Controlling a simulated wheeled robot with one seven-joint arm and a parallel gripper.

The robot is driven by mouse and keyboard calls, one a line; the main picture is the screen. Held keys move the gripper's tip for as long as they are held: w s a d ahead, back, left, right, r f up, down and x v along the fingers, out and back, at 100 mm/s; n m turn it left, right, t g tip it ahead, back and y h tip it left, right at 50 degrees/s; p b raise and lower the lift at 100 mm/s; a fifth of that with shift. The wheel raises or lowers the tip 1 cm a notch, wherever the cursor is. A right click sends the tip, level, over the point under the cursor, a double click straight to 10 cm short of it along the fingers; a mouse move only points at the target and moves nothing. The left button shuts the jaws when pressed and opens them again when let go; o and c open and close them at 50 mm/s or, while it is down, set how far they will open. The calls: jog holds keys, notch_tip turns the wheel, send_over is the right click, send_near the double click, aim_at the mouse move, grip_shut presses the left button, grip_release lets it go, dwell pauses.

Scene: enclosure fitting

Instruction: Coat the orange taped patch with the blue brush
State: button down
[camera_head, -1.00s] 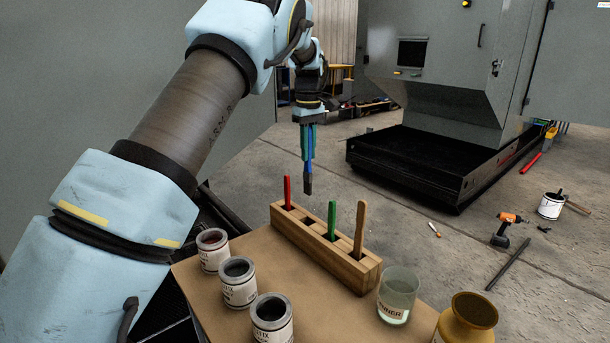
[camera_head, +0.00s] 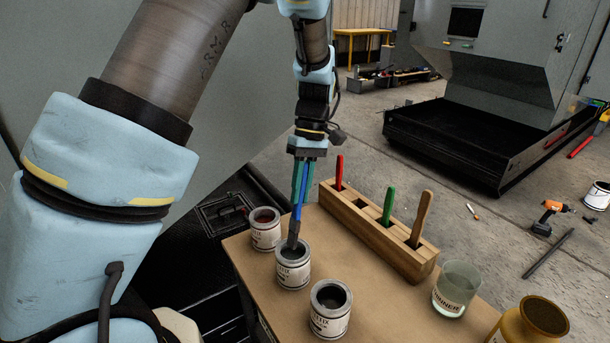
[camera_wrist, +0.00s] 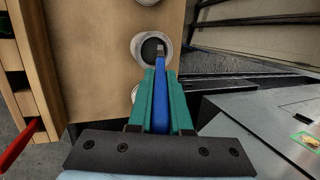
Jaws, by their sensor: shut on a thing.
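My gripper (camera_head: 304,178) has green fingers and is shut on the blue brush (camera_head: 297,208). The brush points down, its bristle end at the mouth of the middle paint can (camera_head: 293,270). In the wrist view the blue brush (camera_wrist: 161,95) lies between the fingers, its tip over the can's dark opening (camera_wrist: 152,46). I cannot tell how deep the tip sits in the can. No orange taped patch shows in either view.
A can with red paint (camera_head: 265,230) and a can with dark paint (camera_head: 330,310) stand on either side. A wooden rack (camera_head: 375,235) holds a red brush, a green brush and a wooden stick. A glass thinner jar (camera_head: 456,288) and a yellow pot (camera_head: 535,322) stand to the right.

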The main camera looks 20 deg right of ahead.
aim_at(301, 212)
jog(key=shift+f+b, duration=2.6)
jog(key=shift+f, duration=0.95)
dwell(0.5)
jog(key=shift+r+p, duration=3.4)
jog(key=shift+r, duration=0.15)
